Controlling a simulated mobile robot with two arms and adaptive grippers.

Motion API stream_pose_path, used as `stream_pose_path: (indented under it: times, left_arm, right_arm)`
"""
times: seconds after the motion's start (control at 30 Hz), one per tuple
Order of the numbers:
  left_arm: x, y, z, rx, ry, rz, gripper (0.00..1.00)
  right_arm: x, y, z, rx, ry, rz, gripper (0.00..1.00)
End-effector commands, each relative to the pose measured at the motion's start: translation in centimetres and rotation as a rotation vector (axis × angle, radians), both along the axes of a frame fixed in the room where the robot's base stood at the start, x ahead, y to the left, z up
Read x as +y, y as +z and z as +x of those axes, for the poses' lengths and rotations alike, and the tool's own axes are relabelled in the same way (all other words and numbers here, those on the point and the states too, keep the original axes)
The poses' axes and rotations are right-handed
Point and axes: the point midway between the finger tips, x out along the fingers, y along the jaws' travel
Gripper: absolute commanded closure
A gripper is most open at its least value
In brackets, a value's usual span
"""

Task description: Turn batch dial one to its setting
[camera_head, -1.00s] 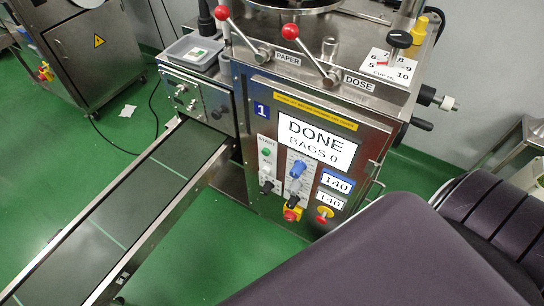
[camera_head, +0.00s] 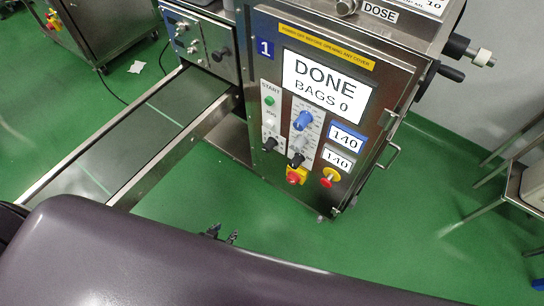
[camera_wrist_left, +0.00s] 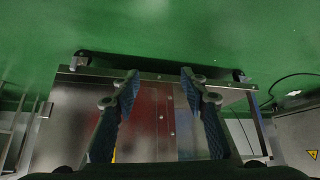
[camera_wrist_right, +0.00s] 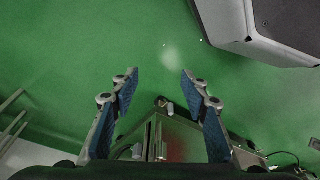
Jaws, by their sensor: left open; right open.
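Machine 1's front panel (camera_head: 314,62) is in the head view, with a blue dial (camera_head: 303,120) below the screen (camera_head: 325,83), which reads "DONE BAGS 0". A blue-framed label (camera_head: 346,138) and a white label (camera_head: 338,158), both reading 140, are right of the dial. The dial's exact setting is too small to read. My left gripper (camera_head: 221,236) shows only as dark fingertips above my purple arm, left of and below the panel. In the left wrist view the left gripper (camera_wrist_left: 160,85) is open and empty. My right gripper (camera_wrist_right: 160,85) is open and empty over the floor.
Black knobs (camera_head: 296,159) and a red-and-yellow stop button (camera_head: 296,175) sit below the dial; a red-and-yellow switch (camera_head: 330,177) is beside them. A door handle (camera_head: 391,158) sticks out at right. A conveyor (camera_head: 150,125) runs lower left. Green floor before the machine is free.

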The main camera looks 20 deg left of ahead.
Motion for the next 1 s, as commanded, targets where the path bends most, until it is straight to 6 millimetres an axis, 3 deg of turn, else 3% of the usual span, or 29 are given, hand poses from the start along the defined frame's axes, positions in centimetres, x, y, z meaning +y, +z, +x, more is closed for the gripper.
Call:
stream_pose_path:
  times: [0.03,0.2,0.4,0.53,0.7,0.83,1.0]
  left_arm:
    - [0.1,-0.6,2.6,-0.071,0.004,-0.018,0.60]
    - [-0.5,3.4,10.2,-0.300,0.008,-0.107,0.60]
    - [-2.2,9.6,16.3,-0.550,-0.028,-0.231,0.60]
    - [-3.7,13.8,18.4,-0.682,-0.069,-0.313,0.60]
    - [-5.2,17.8,19.3,-0.788,-0.117,-0.388,0.60]
    - [-5.8,19.4,19.5,-0.822,-0.136,-0.416,0.60]
    - [-6.3,19.9,20.6,-0.833,-0.140,-0.423,0.60]
  right_arm:
    - [0.3,-0.6,1.8,-0.029,-0.002,0.005,0.58]
    - [1.1,2.8,6.2,-0.100,-0.006,0.017,0.58]
    - [1.5,8.0,9.0,-0.184,-0.011,0.031,0.58]
    - [1.6,11.4,9.4,-0.230,-0.012,0.038,0.58]
    - [1.4,14.7,9.0,-0.270,-0.014,0.043,0.58]
    - [1.4,16.1,8.8,-0.287,-0.015,0.045,0.58]
    - [1.8,17.0,9.9,-0.339,-0.010,0.057,0.58]
